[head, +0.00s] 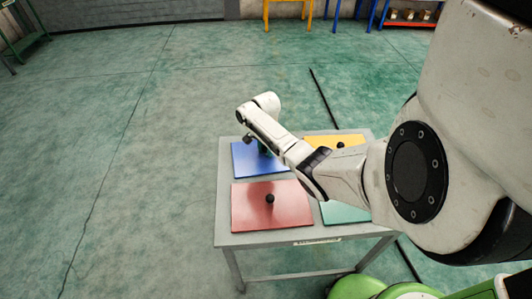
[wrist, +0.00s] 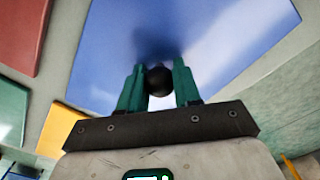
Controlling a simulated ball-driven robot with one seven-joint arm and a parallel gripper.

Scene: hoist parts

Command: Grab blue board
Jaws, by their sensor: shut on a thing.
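The blue board (head: 248,160) lies on the grey table at its back left, as far as I can tell flat on the top. My gripper (head: 262,147) is over it, mostly hidden behind my own arm in the head view. In the wrist view the blue board (wrist: 245,30) fills the upper middle. Its round black knob (wrist: 159,81) sits between the two teal fingers of my gripper (wrist: 157,70), which are shut on it. The head view does not show the knob clearly.
The table (head: 224,190) also bears a red board (head: 250,210) with a black knob in front, a yellow board (head: 320,141) at back right and a green board (head: 340,213) at front right, partly hidden by my arm. Open floor (head: 120,120) lies left of the table.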

